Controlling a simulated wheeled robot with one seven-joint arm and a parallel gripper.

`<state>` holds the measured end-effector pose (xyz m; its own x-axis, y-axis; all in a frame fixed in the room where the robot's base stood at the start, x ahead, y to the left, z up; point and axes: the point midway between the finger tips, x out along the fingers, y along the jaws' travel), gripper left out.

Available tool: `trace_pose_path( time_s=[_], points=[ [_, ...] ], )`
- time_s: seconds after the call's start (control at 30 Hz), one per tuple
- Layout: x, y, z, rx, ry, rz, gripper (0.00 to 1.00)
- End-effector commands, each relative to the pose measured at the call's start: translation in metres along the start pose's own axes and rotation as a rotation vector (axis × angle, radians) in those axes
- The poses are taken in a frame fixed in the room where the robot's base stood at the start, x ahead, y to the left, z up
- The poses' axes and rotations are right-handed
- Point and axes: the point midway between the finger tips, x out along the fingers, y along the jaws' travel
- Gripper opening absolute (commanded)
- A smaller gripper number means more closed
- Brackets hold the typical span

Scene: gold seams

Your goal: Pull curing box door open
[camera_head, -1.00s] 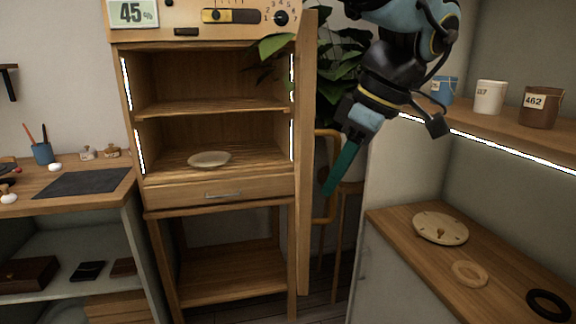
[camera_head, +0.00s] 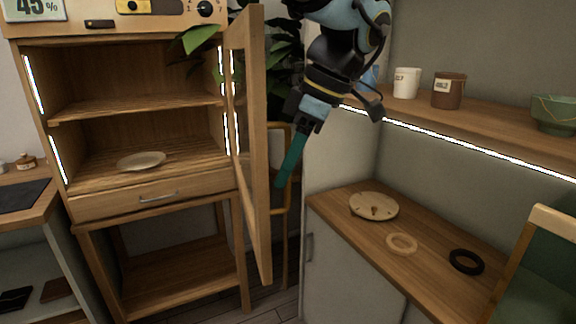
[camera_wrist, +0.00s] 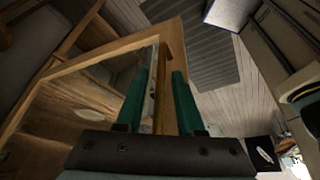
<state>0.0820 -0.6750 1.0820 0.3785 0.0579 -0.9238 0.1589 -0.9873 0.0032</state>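The curing box (camera_head: 155,195) is a wooden cabinet with two lit shelf spaces. Its wood-framed glass door (camera_head: 262,150) stands open at the box's right side, swung out toward me. A wooden bar handle (camera_head: 287,200) is on the door's outer face. My gripper (camera_head: 283,178) is at this handle, pointing down. In the wrist view my gripper (camera_wrist: 158,100) has its two green fingers apart, with the handle bar (camera_wrist: 162,90) between them and gaps showing. The door (camera_wrist: 95,62) fills the left there. Whether a finger touches the bar I cannot tell.
A pale dish (camera_head: 141,161) lies inside the box. A plant (camera_head: 285,65) stands behind the door. At right, a counter (camera_head: 335,207) holds a disc and rings, below a shelf with cups (camera_head: 406,83). A green-panelled wooden-framed object (camera_head: 545,260) is at lower right.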

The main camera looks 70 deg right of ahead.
Motion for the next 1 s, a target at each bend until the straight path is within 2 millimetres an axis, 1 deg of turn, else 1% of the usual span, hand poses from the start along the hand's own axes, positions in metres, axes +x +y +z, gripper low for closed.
trace_pose_path(
  time_s=[0.27, 0.37, 0.47, 0.7, 0.8, 0.9, 1.0],
  points=[
    [0.0, 0.0, 0.0, 0.001, 0.0, 0.0, 0.43],
    [-0.005, 0.0, 0.001, 0.001, -0.001, 0.001, 0.43],
    [-0.017, 0.001, 0.001, 0.0, -0.001, 0.003, 0.43],
    [-0.065, 0.001, 0.002, 0.002, -0.003, 0.003, 0.43],
    [-0.082, 0.0, 0.001, 0.001, -0.002, 0.002, 0.43],
    [-0.096, 0.001, 0.001, 0.0, -0.001, 0.002, 0.43],
    [-0.104, 0.0, 0.001, 0.0, -0.001, 0.001, 0.43]
  ],
)
